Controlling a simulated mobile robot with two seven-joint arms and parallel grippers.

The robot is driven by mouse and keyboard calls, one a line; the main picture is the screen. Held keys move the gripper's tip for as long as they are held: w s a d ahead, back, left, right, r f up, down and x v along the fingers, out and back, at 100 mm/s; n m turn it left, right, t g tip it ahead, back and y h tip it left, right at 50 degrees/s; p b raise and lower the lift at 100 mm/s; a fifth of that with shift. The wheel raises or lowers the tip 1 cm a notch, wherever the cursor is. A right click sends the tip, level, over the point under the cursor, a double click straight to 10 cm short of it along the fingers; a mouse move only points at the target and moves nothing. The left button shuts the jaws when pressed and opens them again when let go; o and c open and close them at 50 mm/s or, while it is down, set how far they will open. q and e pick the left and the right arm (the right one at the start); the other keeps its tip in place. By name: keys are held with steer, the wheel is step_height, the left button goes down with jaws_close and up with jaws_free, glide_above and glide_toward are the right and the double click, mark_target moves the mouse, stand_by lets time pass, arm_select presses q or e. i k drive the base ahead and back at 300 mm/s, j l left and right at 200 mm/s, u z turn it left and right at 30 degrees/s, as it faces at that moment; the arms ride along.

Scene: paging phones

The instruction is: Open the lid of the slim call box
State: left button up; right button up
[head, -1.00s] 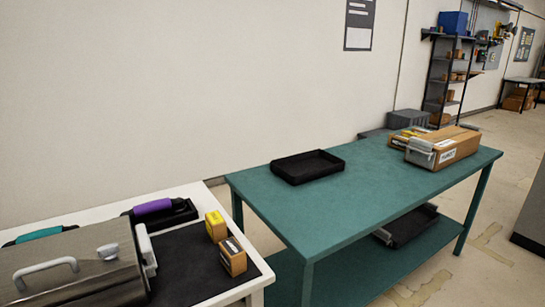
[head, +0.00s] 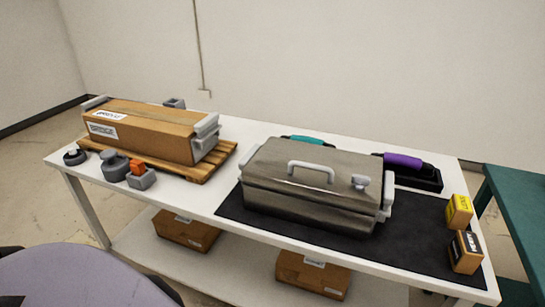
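A long grey metal box (head: 313,188) with a lid sits on a black mat (head: 420,232) on the white table. It is the only lidded metal box in view, but I see no label naming it the slim call box. Neither of my grippers is in view.
Behind the box are a teal handset (head: 308,140) and a purple handset (head: 403,160). Yellow (head: 459,211) and brown (head: 465,253) small boxes stand right. A carton (head: 150,133) on a pallet (head: 222,161) and grey parts (head: 115,166) are left. A purplish rounded surface (head: 80,280) fills the lower left.

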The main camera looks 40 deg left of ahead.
mark_target(311, 172)
steer(key=u, duration=0.9)
